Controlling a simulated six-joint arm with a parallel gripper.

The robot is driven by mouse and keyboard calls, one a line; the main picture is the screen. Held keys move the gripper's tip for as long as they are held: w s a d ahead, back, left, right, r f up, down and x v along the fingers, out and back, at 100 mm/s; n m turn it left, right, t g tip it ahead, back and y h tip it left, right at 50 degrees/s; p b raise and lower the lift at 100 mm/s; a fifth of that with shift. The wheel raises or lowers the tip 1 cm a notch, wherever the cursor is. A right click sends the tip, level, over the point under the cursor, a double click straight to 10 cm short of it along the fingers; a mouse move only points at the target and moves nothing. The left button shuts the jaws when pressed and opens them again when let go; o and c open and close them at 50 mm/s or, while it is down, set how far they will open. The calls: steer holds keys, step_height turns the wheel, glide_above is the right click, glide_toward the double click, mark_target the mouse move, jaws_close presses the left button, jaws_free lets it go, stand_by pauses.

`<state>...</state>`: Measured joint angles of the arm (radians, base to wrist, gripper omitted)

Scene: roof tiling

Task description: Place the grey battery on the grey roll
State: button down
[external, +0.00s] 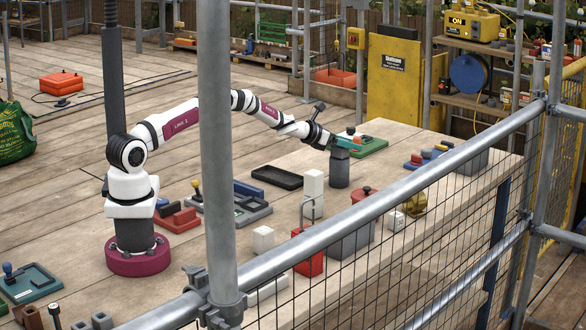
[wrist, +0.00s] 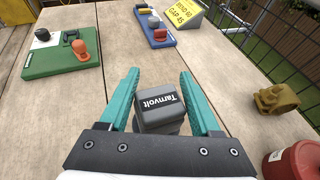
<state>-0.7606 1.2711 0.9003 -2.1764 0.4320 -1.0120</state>
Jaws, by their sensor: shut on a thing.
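In the external view the gripper is at the end of the outstretched arm, directly over the upright grey roll (external: 339,170), a dark cylinder on the wooden table. In the wrist view the roll cannot be clearly made out below the battery.
A green board (wrist: 40,66) with an orange piece lies behind the gripper; a blue board (wrist: 140,22) with several pieces lies further back. A black tray (external: 277,177) and white block (external: 313,188) stand nearby. An olive lump (wrist: 275,98) and red can (wrist: 293,162) stand to the right.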

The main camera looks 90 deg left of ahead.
steer(key=shift+c, duration=0.5)
jaws_free()
